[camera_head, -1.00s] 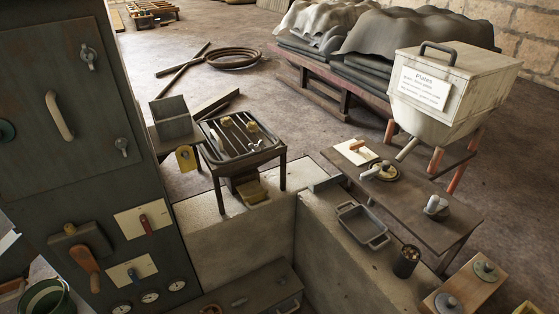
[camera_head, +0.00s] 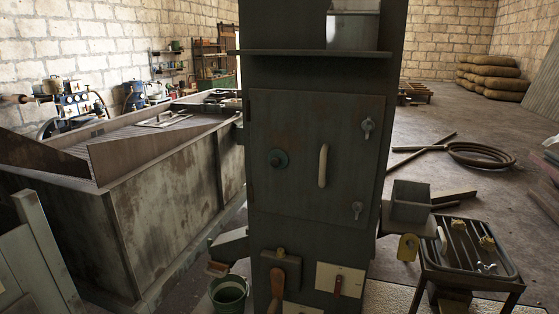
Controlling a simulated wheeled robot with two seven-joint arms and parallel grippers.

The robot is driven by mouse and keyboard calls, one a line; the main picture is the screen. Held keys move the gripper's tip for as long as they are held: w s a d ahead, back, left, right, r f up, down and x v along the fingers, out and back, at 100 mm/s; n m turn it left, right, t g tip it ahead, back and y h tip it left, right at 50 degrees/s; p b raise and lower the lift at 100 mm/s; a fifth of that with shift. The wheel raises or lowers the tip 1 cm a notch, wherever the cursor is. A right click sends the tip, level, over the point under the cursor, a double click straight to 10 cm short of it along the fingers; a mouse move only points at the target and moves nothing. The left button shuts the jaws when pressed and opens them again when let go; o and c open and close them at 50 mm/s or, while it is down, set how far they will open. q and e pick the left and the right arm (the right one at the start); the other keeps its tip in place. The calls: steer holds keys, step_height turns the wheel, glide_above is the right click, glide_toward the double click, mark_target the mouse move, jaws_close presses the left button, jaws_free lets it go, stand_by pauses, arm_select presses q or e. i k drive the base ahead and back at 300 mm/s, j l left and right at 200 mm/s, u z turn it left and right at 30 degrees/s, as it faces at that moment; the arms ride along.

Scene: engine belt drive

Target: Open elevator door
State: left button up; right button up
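A tall dark metal cabinet (camera_head: 308,218) stands in the middle of the view. Its front carries a closed square door (camera_head: 297,150) with a pale vertical handle (camera_head: 323,166). Two metal latches sit on the door's right side, an upper latch (camera_head: 368,128) and a lower latch (camera_head: 357,209). Below the door are a brown-handled lever (camera_head: 277,283) and a red switch on a cream plate (camera_head: 340,281). Neither of my grippers is in view.
A large rusty trough (camera_head: 165,200) stands left of the cabinet. A green bucket (camera_head: 229,292) sits at the cabinet's lower left. A slatted metal table (camera_head: 465,250) and a grey box (camera_head: 410,202) stand at right. A coiled hose (camera_head: 482,155) lies on open floor behind.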

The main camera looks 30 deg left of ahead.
mark_target(331, 167)
steer(key=u, duration=0.85)
